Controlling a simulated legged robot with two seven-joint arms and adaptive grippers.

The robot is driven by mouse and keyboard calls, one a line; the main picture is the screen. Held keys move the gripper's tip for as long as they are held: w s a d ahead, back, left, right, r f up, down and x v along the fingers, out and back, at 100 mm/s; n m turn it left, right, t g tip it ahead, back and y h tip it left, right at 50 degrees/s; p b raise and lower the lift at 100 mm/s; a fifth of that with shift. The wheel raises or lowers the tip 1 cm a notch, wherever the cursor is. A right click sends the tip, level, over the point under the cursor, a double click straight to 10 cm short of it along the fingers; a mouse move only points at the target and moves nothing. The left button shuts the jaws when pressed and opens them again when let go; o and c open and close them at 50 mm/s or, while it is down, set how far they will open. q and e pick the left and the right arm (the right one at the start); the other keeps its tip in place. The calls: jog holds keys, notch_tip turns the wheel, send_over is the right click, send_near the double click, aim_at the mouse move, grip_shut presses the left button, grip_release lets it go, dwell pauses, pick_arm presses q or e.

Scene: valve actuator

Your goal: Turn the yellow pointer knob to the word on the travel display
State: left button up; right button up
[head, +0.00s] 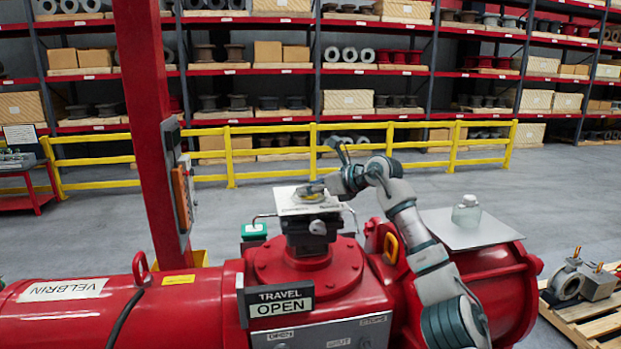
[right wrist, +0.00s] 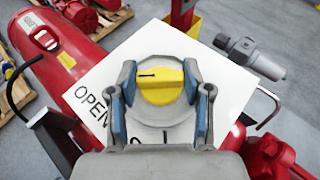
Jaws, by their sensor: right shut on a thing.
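The travel display (head: 280,308) on the front of the red actuator reads OPEN. The yellow pointer knob (right wrist: 160,88) sits on a white plate (right wrist: 112,67) on top of the actuator. The plate (head: 290,207) also shows in the head view. The knob's short black line lies on its left part in the right wrist view. The word OPEN (right wrist: 90,104) is printed at the plate's left; other lettering below the knob is mostly hidden by my gripper. My right gripper (head: 319,187) is shut on the knob, a finger on each side. My left gripper is not in view.
A red post (head: 145,110) rises left of the actuator. A grey shelf (head: 461,228) with a clear bottle (head: 466,211) is at the right. A pallet with parts (head: 585,300) stands at the far right.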

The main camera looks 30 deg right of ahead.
jog(key=shift+d+n+y, duration=0.2)
jog(key=shift+n+y, duration=0.1)
jog(key=shift+a, duration=0.2)
jog(key=o, duration=1)
jog(key=shift+o, duration=0.8)
jog(key=shift+d, duration=0.1)
jog(key=shift+d+f+g, duration=0.1)
jog(key=shift+d+g, duration=0.05)
jog(key=shift+g, duration=0.15)
jog(key=v, duration=1.1)
jog(key=shift+d+f, duration=0.15)
jog(key=shift+d, duration=0.1)
jog(key=shift+s+d, duration=0.3)
jog(key=shift+d, duration=0.05)
jog(key=shift+a, duration=0.25)
